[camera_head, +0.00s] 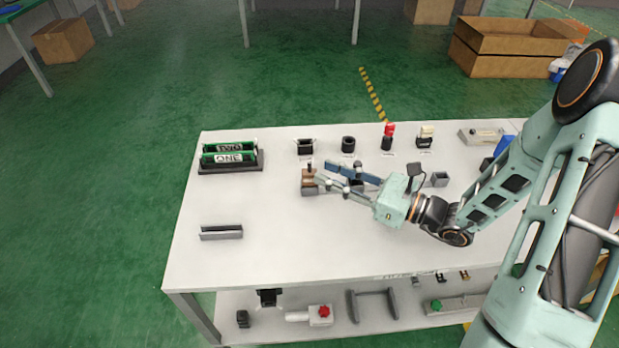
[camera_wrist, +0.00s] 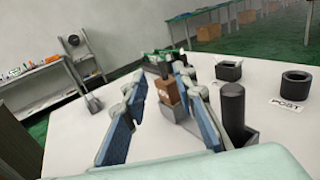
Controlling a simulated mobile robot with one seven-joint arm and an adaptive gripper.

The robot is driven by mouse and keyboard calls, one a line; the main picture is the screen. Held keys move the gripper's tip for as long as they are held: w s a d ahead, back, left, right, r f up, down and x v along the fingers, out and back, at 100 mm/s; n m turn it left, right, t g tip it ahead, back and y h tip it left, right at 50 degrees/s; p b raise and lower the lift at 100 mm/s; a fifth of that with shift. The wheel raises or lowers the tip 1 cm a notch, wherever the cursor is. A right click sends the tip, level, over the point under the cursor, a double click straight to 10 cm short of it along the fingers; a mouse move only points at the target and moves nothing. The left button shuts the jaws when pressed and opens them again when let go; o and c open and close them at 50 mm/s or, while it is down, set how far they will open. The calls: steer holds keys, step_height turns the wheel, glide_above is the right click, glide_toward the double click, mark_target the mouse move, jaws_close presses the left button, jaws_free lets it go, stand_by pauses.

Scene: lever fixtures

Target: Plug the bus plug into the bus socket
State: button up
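A small brown block (camera_head: 309,182) stands on the table just beyond my fingertips. In the wrist view the brown block (camera_wrist: 167,89) has a faint pale mark and shows between the finger ends, with a grey box-like part (camera_wrist: 174,110) at its near lower side. My gripper (camera_head: 322,176) is open, its two blue-padded fingers spread; it also shows in the wrist view (camera_wrist: 162,84). No clear grip on the block shows. I cannot read a bus label, so I cannot tell for sure which part is plug or socket.
A black cylinder (camera_wrist: 232,108) stands in a grey holder right of my fingers. A black ring (camera_head: 348,144) labelled POST and a square black socket (camera_head: 305,146) stand behind. Green-framed modules (camera_head: 230,157) and a grey channel (camera_head: 221,232) are left. The front middle tabletop is clear.

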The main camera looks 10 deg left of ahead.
mark_target(310, 172)
steer(key=x, duration=0.5)
steer(key=shift+w+a, duration=0.3)
steer(key=shift+c, duration=0.3)
jaws_close()
